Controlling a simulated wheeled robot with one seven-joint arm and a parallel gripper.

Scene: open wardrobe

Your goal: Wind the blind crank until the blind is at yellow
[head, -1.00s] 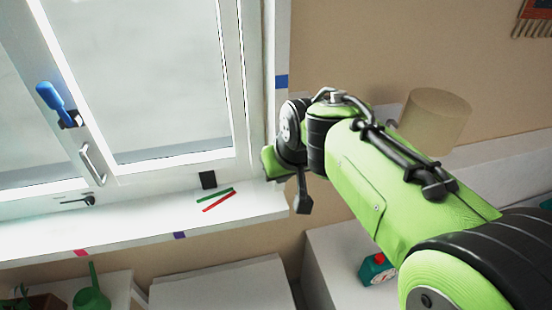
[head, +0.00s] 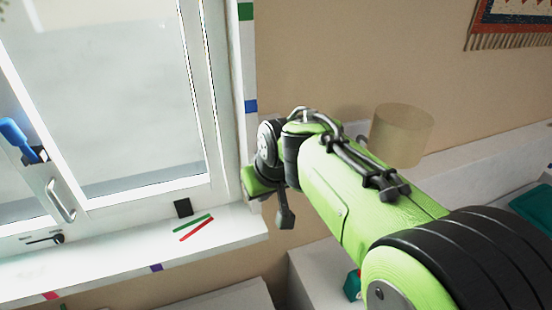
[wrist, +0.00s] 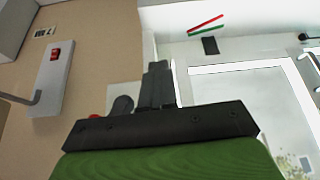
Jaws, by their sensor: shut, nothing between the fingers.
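My gripper (wrist: 157,84) is shut and empty in the wrist view, its dark fingers pointing up the picture. Just left of the fingers is a dark grey rounded piece (wrist: 122,105) in front of a pale plate, with a bit of red beside it; I cannot tell whether this is the blind crank. In the head view my arm's end is at the right edge of the window frame, and the fingers are not clear there. A green mark (head: 246,11) and a blue mark (head: 250,106) are on the frame's right upright. I see no yellow mark and cannot make out the blind.
A blue-handled lever (head: 12,132) and a silver handle (head: 61,202) are on the window. Green and red sticks (head: 196,232) lie on the sill beside a black block (head: 183,207). A tan cylinder (head: 402,135) stands right of my arm. A white panel with a red switch (wrist: 55,52) is at left in the wrist view.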

